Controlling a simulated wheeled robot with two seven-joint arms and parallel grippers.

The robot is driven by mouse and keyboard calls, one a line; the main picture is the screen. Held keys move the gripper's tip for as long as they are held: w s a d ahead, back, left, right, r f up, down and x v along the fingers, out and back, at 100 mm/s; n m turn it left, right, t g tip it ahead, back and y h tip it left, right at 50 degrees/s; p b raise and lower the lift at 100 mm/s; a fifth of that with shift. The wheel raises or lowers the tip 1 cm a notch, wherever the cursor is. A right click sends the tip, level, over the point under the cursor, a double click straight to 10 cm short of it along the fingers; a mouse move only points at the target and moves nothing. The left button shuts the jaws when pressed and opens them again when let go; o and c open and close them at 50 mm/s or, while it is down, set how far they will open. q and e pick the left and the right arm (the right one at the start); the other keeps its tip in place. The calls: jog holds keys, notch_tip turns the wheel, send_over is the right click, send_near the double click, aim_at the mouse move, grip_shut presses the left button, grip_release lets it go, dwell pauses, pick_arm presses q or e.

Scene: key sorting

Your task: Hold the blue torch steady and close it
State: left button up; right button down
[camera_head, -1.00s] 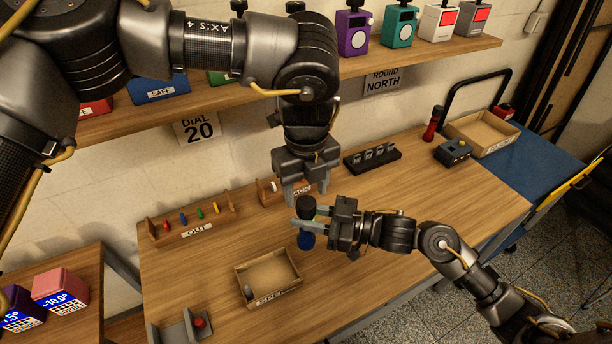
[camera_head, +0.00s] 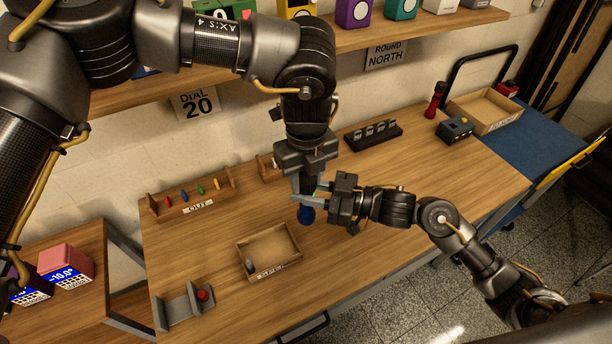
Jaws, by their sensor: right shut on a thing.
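The blue torch (camera_head: 306,215) stands upright above the middle of the table; its blue lower part shows, and its black top is hidden behind my grippers. My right gripper (camera_head: 312,199) comes in from the right, level, and is shut on the torch's body. My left gripper (camera_head: 308,192) points down over the torch's top with its fingers apart, one on each side of the top. Whether its fingers touch the top cannot be seen.
An open wooden tray (camera_head: 291,231) with a small dark item lies in front of the torch. A rack of coloured pegs (camera_head: 193,199) stands to the left, a black key stand (camera_head: 373,136) behind. A red torch (camera_head: 434,101) stands at the back right. The right front of the table is clear.

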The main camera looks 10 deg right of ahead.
pick_arm(q)
jog(key=shift+c, duration=0.9)
jog(key=o, duration=1.2)
jog(key=shift+c, duration=0.2)
jog(key=shift+r, duration=0.1)
notch_tip(320, 180, up, 12)
jog(key=shift+w+f, duration=0.1)
jog(key=shift+f, duration=0.1)
